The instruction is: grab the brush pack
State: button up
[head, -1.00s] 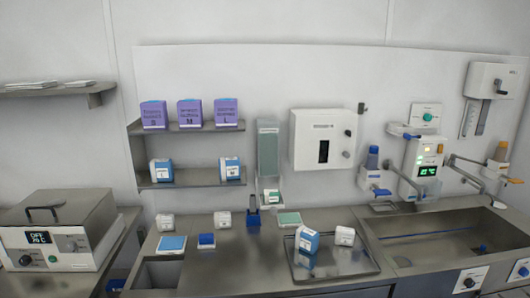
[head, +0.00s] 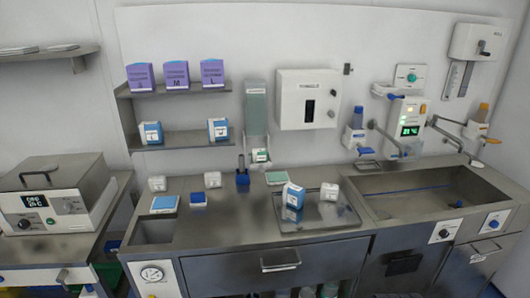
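I cannot tell for sure which item is the brush pack. A green and white pack (head: 260,155) sits in the bottom opening of the tall grey-green wall dispenser (head: 256,107). A flat green pack (head: 276,178) lies on the steel counter below it. A flat light-blue pack (head: 164,203) and a small dark-blue item (head: 198,198) lie further left on the counter. A blue and white box (head: 293,195) stands tilted on the steel tray, with a white box (head: 329,191) beside it. My gripper is not in view.
The tray (head: 345,219) is on the counter left of the sink (head: 400,190). Purple boxes (head: 176,75) stand on the upper shelf, blue and white boxes (head: 218,129) on the lower. A blue holder (head: 242,178) stands below the dispenser. The counter front (head: 230,219) is mostly clear.

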aim_at(257, 155)
jog(key=i+j, duration=0.2)
jog(key=i, duration=0.25)
jog(key=i+j+z, duration=0.15)
jog(key=i, duration=0.35)
jog(key=i+j, duration=0.35)
jog(key=i+l+z, duration=0.05)
jog(key=i, duration=0.05)
